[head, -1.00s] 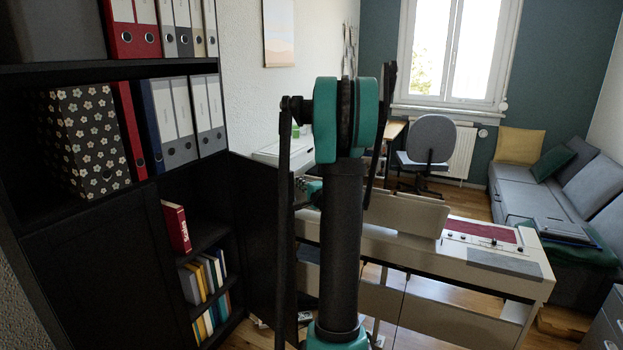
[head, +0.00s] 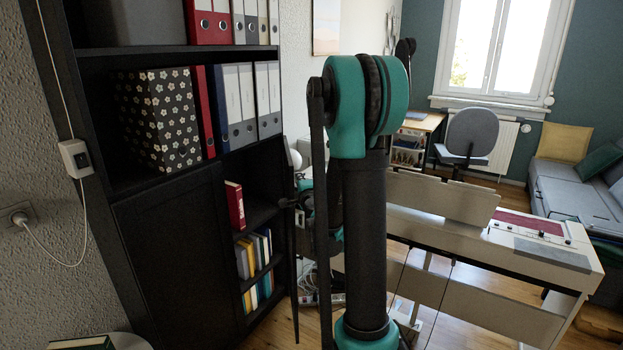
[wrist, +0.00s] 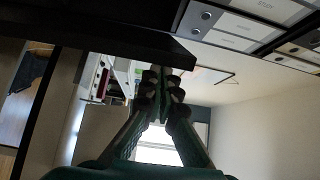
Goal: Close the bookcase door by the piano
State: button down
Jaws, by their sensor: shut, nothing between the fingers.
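The black bookcase (head: 92,160) stands on the left in the head view. Its right lower door (head: 294,275) stands open and shows almost edge-on as a narrow dark strip. The left lower door (head: 178,255) is shut. My gripper (wrist: 162,82) is shut and empty in the wrist view, its fingertips together below a dark panel edge. In the head view the dark end of my gripper (head: 287,203) shows beside the upper part of the open door, partly hidden by my arm. I cannot tell whether it touches the door.
A red book (head: 235,206) and several other books stand on the open lower shelves. Binders and a flowered box (head: 158,118) fill the shelf above. The white piano (head: 480,240) stands to the right. Cables and a power strip (head: 309,298) lie on the floor near the door.

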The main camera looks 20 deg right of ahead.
jog(key=w+a+m+h, duration=0.2)
jog(key=w+a+h, duration=0.1)
jog(key=a, duration=0.8)
jog(key=w+a+m+g+h, duration=0.1)
jog(key=w+a, duration=0.5)
jog(key=a, duration=0.6)
jog(key=shift+w+a+m+h, duration=0.2)
jog(key=shift+m+h, duration=0.3)
jog(key=shift+h, duration=0.6)
jog(key=shift+s, duration=0.1)
